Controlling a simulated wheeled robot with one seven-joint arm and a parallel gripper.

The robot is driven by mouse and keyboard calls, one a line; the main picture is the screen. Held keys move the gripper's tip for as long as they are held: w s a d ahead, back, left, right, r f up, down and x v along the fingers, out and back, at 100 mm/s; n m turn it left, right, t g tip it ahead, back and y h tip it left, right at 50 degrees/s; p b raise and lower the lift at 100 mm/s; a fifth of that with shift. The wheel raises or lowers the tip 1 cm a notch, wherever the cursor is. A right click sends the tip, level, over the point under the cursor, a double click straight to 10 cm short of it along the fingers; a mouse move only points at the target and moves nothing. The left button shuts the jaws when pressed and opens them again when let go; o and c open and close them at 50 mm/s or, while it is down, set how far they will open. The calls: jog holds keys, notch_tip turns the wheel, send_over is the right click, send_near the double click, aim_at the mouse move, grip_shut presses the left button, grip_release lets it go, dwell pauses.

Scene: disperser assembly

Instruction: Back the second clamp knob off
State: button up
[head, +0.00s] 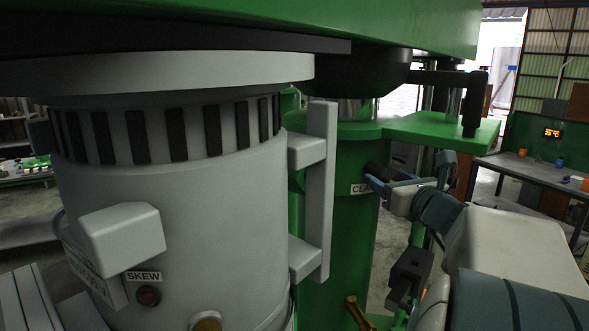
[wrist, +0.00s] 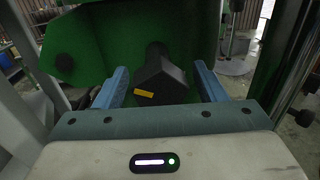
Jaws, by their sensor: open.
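A black clamp knob (wrist: 163,80) with a yellow mark sits on a dark stem against the green body in the wrist view. My gripper (wrist: 161,70) is open, with one blue finger on either side of the knob and visible space between. In the head view my gripper (head: 382,180) reaches the green column (head: 345,225) beside a partly covered label reading "CLA". A little of a dark knob (head: 371,171) shows there; the rest is hidden by the fingers. Contact with the knob cannot be told.
A large grey vessel (head: 170,215) with a vertical handle (head: 321,190) stands left of the column. A green arm (head: 445,130) with a black handle (head: 474,103) juts out above my gripper. A dark block (head: 408,275) is below it.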

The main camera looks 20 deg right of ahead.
jog(key=shift+w, duration=0.45)
jog(key=shift+c, duration=0.4)
jog(key=c, duration=0.9)
